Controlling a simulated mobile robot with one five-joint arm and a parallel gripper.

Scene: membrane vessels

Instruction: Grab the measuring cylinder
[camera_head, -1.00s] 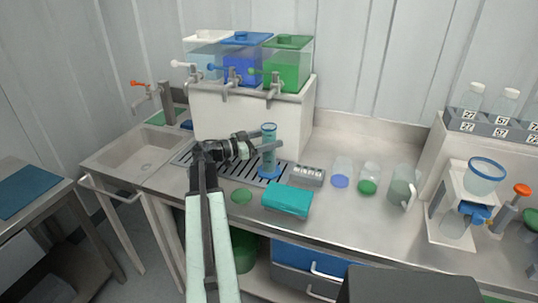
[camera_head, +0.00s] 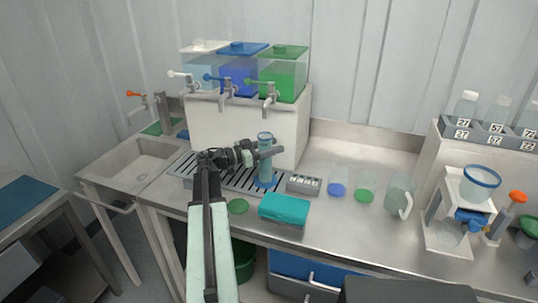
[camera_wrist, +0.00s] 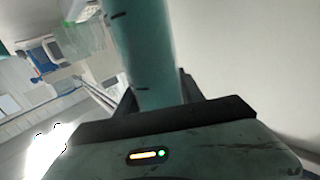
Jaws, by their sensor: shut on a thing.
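The measuring cylinder (camera_head: 265,170) is a tall, narrow, blue-tinted vessel with a wider blue base. It stands upright over the slotted drain grate in front of the white dispenser block. I cannot tell whether its base touches the grate. My gripper (camera_head: 262,154) reaches in from the left and is shut on the cylinder's upper part. In the wrist view the cylinder (camera_wrist: 148,55) rises between the two dark fingers, with dark graduation marks on its side. Its lower part is hidden there by my gripper (camera_wrist: 160,100).
Three tanks, clear, blue and green (camera_head: 282,75), with taps stand on the block behind. A teal box (camera_head: 284,210), a small grey rack (camera_head: 303,183), two small vessels and a jug (camera_head: 399,194) are to the right. A sink (camera_head: 135,165) is left. The counter's right middle is clear.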

